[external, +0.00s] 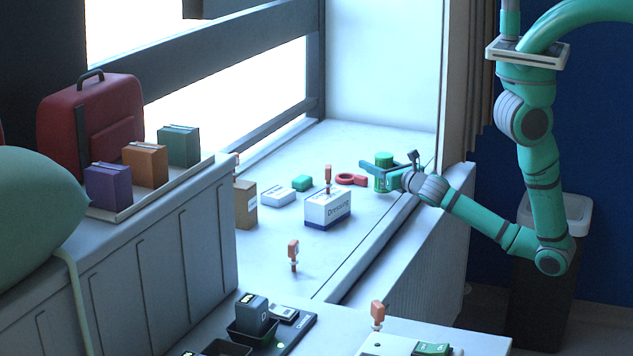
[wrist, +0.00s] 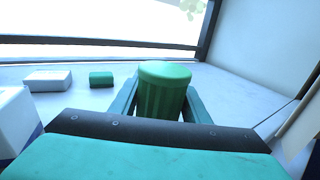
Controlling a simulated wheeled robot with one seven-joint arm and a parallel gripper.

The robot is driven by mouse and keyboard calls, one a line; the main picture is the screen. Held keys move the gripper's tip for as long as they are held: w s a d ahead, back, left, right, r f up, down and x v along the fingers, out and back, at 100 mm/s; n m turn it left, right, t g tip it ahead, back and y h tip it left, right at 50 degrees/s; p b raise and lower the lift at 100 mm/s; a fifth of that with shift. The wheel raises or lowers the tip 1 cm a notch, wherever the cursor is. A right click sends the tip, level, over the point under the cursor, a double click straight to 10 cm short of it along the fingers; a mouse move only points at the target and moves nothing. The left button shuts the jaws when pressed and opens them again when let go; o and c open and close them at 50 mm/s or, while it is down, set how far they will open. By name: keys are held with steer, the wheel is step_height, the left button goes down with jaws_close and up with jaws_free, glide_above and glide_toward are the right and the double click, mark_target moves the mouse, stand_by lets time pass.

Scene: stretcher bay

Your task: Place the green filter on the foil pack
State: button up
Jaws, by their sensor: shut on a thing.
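The green filter (external: 384,173) is an upright ribbed cylinder with a smooth lid, at the far right end of the window sill. My gripper (external: 387,172) is shut on it from the side. In the wrist view the filter (wrist: 164,90) stands between the two fingers. I cannot tell whether its base touches the sill. A flat pale pack (external: 278,196), which looks like the foil pack, lies on the sill to the left, well apart from the filter. It also shows at the left in the wrist view (wrist: 47,80). Its top is bare.
A brown box (external: 244,205) stands left of the pack. Orange-topped upright items (external: 293,251) stand nearby. The front sill is mostly clear.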

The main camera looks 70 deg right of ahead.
steer(key=shift+w+r+n+t+y, duration=0.3)
steer(key=shift+w+n+y, duration=0.2)
steer(key=shift+w+y, duration=0.15)
steer(key=w+a+r+n+y, duration=0.5)
steer(key=w+a+y, duration=0.35)
steer(key=w, duration=0.45)
steer(key=w+a+r+n+y, duration=0.55)
steer(key=w+a+y, duration=0.25)
steer(key=w+a, duration=0.3)
glide_above(266, 192)
steer(key=shift+w+f, duration=0.1)
steer(key=shift+f, duration=4.75)
steer(key=shift+f, duration=0.1)
steer(key=o, duration=1.1)
